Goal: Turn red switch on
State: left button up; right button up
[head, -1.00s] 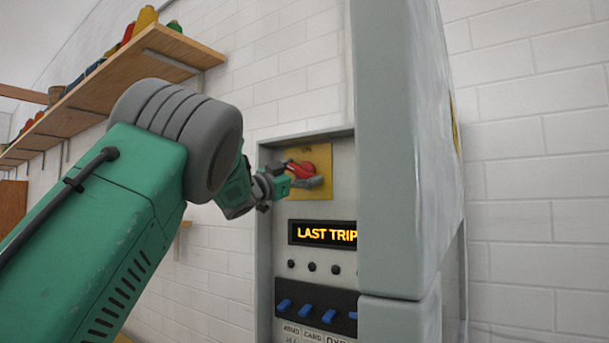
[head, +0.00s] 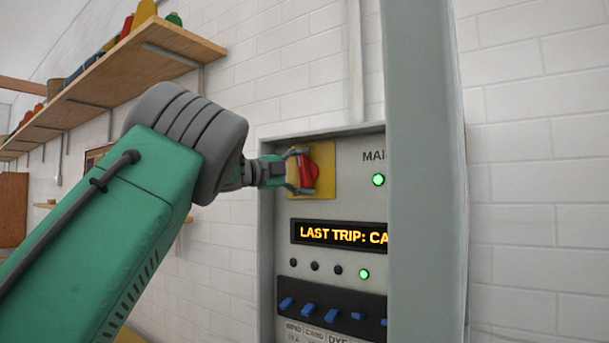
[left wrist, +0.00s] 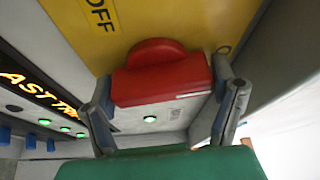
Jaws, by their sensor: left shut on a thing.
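The red switch (head: 309,174) is a rotary handle on a yellow plate (head: 325,160) at the upper left of a grey panel. Its handle stands about upright in the head view. My left gripper (head: 301,173) is shut on the red switch. In the left wrist view, the red switch (left wrist: 160,80) lies between the two fingers of my left gripper (left wrist: 163,88). The word OFF shows on the yellow plate (left wrist: 85,35) there. My right gripper is not in view.
A green light (head: 378,180) beside the cut-off word "MAI" is lit, as is another (head: 364,274) below the display (head: 340,233). Blue switches (head: 308,309) sit lower. A tall grey door (head: 425,170) hides the panel's right side. A shelf (head: 150,45) is at upper left.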

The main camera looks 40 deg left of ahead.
pick_arm(q)
jog(key=shift+d+f+m+g, duration=0.2)
jog(key=shift+d+m+g, duration=0.15)
jog(key=shift+m, duration=0.55)
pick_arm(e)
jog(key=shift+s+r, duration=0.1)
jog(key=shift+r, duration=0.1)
pick_arm(q)
jog(key=shift+f, duration=0.25)
jog(key=o, duration=1)
jog(key=shift+s, duration=0.1)
jog(key=shift+o, duration=0.2)
jog(key=shift+d+r, duration=0.3)
jog(key=shift+d, duration=0.1)
jog(key=shift+s+a, duration=0.1)
jog(key=v, duration=1.1)
jog(key=shift+s, duration=0.25)
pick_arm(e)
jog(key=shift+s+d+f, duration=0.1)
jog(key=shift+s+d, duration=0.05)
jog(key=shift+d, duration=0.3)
